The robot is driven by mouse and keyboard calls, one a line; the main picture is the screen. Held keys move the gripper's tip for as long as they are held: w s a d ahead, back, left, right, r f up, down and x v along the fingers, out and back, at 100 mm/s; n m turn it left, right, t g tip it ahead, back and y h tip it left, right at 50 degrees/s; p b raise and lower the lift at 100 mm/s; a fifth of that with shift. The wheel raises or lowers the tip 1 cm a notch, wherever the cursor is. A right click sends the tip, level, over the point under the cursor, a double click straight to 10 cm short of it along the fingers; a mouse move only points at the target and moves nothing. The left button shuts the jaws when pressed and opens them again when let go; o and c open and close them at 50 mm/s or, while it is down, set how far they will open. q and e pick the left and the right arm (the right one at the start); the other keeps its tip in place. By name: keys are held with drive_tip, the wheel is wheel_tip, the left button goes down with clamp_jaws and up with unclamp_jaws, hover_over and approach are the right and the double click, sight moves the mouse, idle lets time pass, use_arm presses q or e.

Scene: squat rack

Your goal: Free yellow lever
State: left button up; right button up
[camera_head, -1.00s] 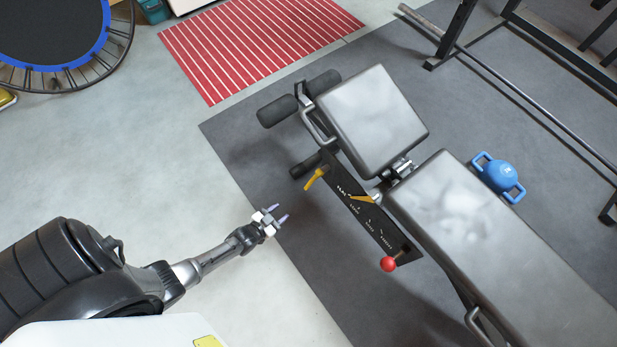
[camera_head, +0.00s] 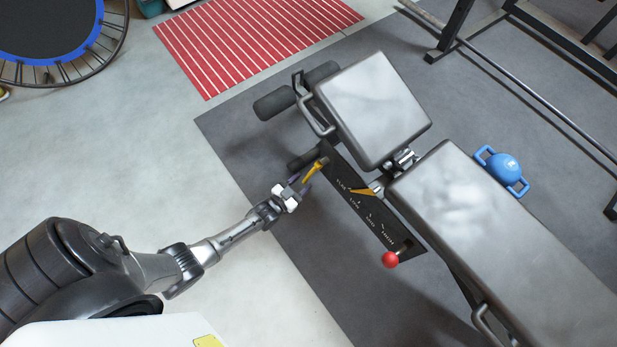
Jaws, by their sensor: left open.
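The yellow lever (camera_head: 314,169) sticks out from the upper end of the black side plate (camera_head: 362,205) of the grey bench (camera_head: 470,215). My left gripper (camera_head: 301,180) is open, with its fingertips at the lever's lower part. The fingers partly cover the lever's lower end, and I cannot tell whether they touch it. A yellow pointer (camera_head: 362,190) lies further along the plate, near the hinge. A red ball knob (camera_head: 390,259) is at the plate's lower end. My right gripper is not in view.
Black foam rollers (camera_head: 274,104) stand out from the bench's head end, close above the lever. A blue kettlebell-like weight (camera_head: 502,168) lies beyond the bench. A rack with a bar (camera_head: 530,108) is at upper right. Floor at the bench's left is clear.

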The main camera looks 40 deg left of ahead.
sight(305, 179)
use_arm(q)
drive_tip(key=shift+w+d+b, duration=0.1)
drive_tip(key=shift+w+b, duration=0.55)
drive_tip(key=shift+w, duration=1.15)
drive_tip(key=shift+c, duration=0.2)
clamp_jaws()
